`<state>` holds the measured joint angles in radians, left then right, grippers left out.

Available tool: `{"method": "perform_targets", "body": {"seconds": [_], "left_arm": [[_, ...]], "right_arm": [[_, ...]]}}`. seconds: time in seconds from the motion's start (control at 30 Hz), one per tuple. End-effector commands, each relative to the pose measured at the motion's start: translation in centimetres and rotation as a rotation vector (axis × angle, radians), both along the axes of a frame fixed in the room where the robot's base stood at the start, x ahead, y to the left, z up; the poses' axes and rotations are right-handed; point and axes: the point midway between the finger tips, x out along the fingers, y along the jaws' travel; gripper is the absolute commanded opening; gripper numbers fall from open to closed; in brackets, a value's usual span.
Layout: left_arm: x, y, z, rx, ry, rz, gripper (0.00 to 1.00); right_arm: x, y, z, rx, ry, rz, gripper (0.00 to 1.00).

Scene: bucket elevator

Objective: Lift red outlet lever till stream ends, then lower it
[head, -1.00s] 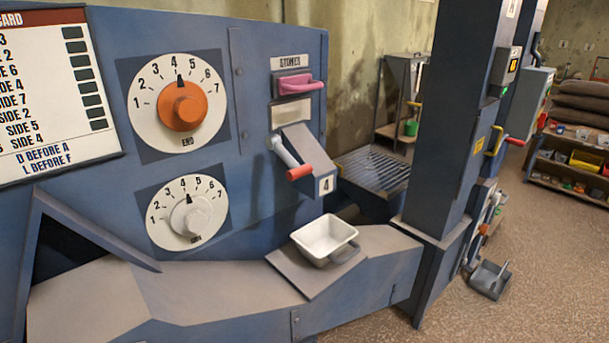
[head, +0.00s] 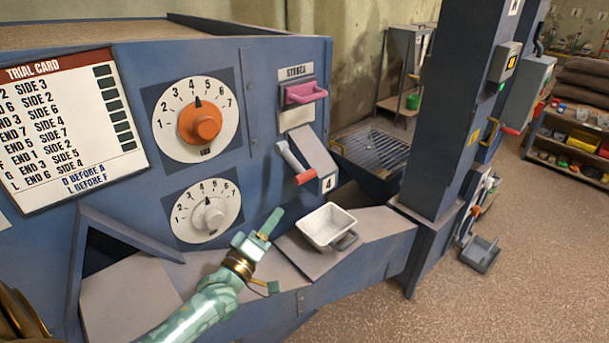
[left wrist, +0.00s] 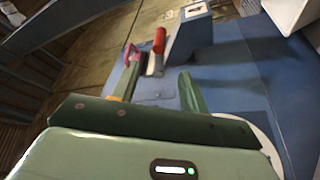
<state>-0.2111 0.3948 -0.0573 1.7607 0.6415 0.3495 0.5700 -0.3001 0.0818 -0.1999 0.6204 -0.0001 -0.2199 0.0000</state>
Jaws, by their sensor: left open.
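The outlet lever, with a metal arm and red grip (head: 305,177), slants down to the right on the chute marked 4 (head: 316,158). A white tub (head: 326,227) stands on the ledge below it; no stream is visible to me, and the tub's inside looks empty. My left gripper (head: 273,254) is open and empty, left of the tub and below the lever, not touching it. In the left wrist view the red grip (left wrist: 159,40) shows beyond and between the open fingers (left wrist: 157,76). My right gripper is not in view.
The blue panel carries an orange-knobbed dial (head: 206,124), a white-knobbed dial (head: 212,214) and a pink handle (head: 306,93) above the lever. A blue column (head: 452,130) stands to the right. The space in front of the lever looks clear.

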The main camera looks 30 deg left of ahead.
Motion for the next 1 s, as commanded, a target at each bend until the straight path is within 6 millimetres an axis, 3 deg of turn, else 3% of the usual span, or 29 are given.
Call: {"method": "perform_targets", "body": {"seconds": [0.6,0.8,1.0], "left_arm": [[13.2,-0.3,2.8,0.006,0.0,0.0,0.45],[15.1,-0.3,3.1,0.007,0.004,0.001,0.45],[15.4,-0.4,3.2,0.007,0.003,0.0,0.45]], "right_arm": [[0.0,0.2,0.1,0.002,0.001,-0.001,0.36],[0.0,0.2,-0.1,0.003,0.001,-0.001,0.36],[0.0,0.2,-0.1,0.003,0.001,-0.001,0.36]]}}
